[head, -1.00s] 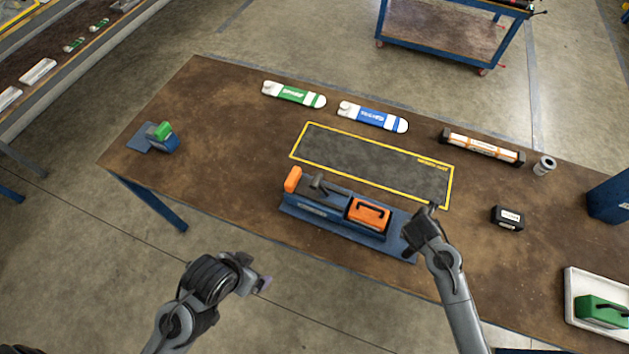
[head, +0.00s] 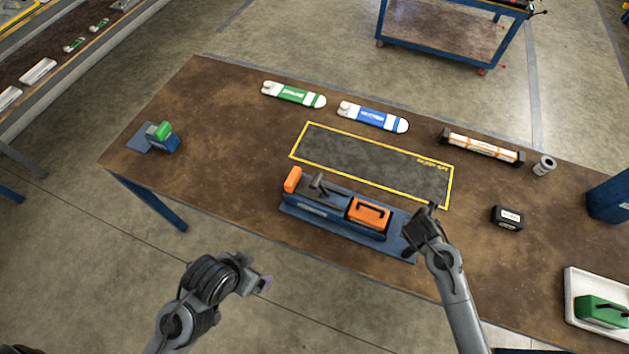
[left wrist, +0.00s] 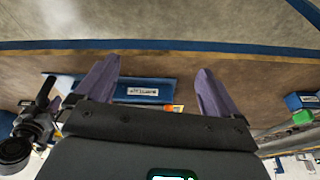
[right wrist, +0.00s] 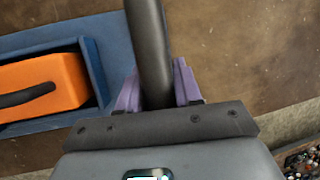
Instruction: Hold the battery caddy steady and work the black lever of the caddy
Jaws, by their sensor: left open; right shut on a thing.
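The blue battery caddy (head: 312,211) sits near the front edge of the table. An orange battery (head: 368,212) with a black handle lies in its right part. The black lever (head: 325,186) stands on its left part, beside an upright orange block (head: 292,179). My right gripper (head: 425,214) is at the caddy's right end. In the right wrist view its purple fingers (right wrist: 157,88) are shut around a black upright bar (right wrist: 149,40). My left gripper (head: 263,283) is open and empty, in front of the table. The left wrist view shows the caddy (left wrist: 145,90) beyond its fingers.
A yellow-outlined dark mat (head: 372,163) lies behind the caddy. Green (head: 294,95) and blue (head: 372,116) labelled arms lie farther back. A small blue stand with a green top (head: 163,131) is at left. A black box (head: 508,217) and white tray (head: 571,300) are at right.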

